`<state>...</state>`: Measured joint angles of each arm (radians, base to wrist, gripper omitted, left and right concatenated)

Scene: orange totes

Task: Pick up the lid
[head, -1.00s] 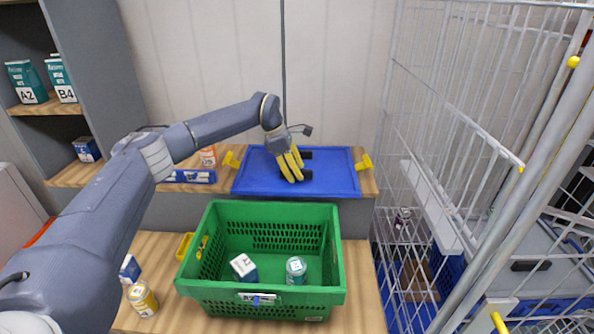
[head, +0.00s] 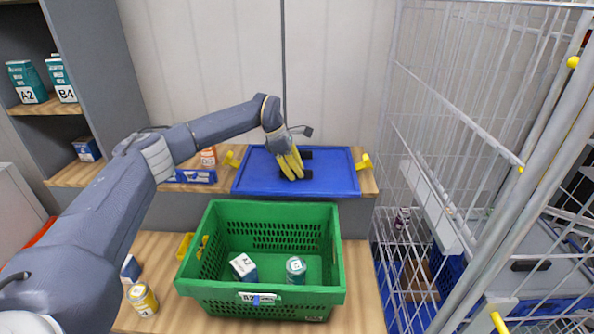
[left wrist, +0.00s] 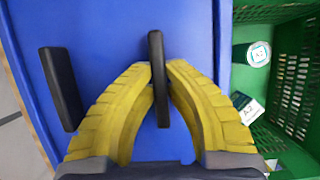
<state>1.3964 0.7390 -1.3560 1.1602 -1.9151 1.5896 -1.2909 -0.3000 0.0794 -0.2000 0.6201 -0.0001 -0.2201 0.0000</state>
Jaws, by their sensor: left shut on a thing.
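The lid (head: 335,178) is a flat blue panel lying on the wooden shelf behind the green crate. It has two black handles; one handle (left wrist: 62,88) stands clear at the left in the left wrist view. My left gripper (head: 292,174) has yellow fingers and reaches down to the lid's middle. In the left wrist view the left gripper (left wrist: 158,72) is shut on the other black handle (left wrist: 157,50), with a fingertip on each side of it. The lid looks flat and still rests on the shelf. My right gripper is not in view.
The green crate (head: 262,208) stands in front of the lid and holds a carton (head: 243,267) and a can (head: 296,270). Yellow clips (head: 364,162) flank the lid. A white wire cage (head: 450,130) stands close on the right.

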